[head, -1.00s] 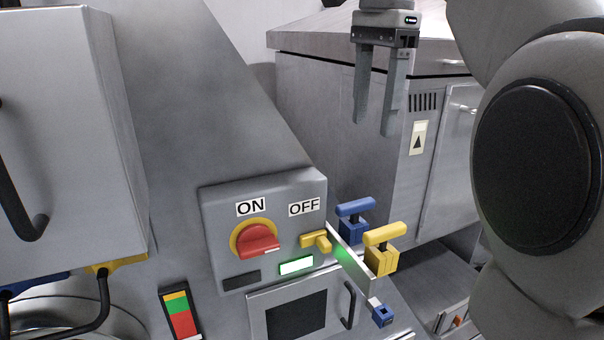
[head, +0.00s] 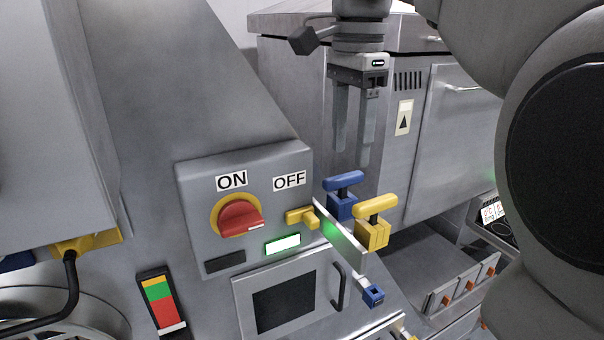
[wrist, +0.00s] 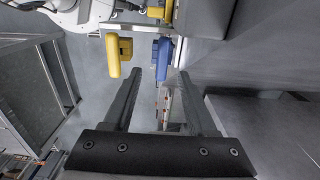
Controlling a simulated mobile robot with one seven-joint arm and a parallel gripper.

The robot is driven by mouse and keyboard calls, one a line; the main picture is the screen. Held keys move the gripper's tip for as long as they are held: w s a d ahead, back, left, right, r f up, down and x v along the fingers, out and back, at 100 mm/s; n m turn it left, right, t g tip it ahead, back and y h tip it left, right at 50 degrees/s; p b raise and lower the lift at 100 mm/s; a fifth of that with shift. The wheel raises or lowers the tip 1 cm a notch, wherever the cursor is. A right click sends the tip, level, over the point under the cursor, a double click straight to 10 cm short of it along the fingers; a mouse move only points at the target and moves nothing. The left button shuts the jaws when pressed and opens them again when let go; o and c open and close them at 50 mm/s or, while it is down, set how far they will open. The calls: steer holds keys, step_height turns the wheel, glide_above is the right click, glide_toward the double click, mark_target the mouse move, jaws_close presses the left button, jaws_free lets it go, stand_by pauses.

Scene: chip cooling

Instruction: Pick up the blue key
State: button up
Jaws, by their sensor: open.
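The blue key (head: 343,181) has a T-shaped handle and stands in a blue block (head: 341,208) on the side of the control box. In the wrist view the blue key (wrist: 162,60) lies ahead, between the lines of the two fingers and slightly beyond their tips. The yellow key (head: 362,205) stands beside it in a yellow block (head: 372,235); it also shows in the wrist view (wrist: 118,55), left of the blue one. My gripper (head: 351,160) is open and empty, with its fingers pointing down just above and behind the blue key.
The control box (head: 195,185) carries a red knob (head: 240,217) and a yellow switch key (head: 300,216). A thin metal plate (head: 340,235) juts out beside the key blocks. A large metal cabinet (head: 455,150) stands behind my gripper.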

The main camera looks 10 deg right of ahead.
mark_target(344, 175)
steer(key=shift+w+a+f, duration=0.1)
steer(key=shift+a+f, duration=0.05)
steer(key=shift+f, duration=1.45)
steer(key=shift+a+f, duration=0.15)
steer(key=shift+f, duration=1.4)
jaws_close()
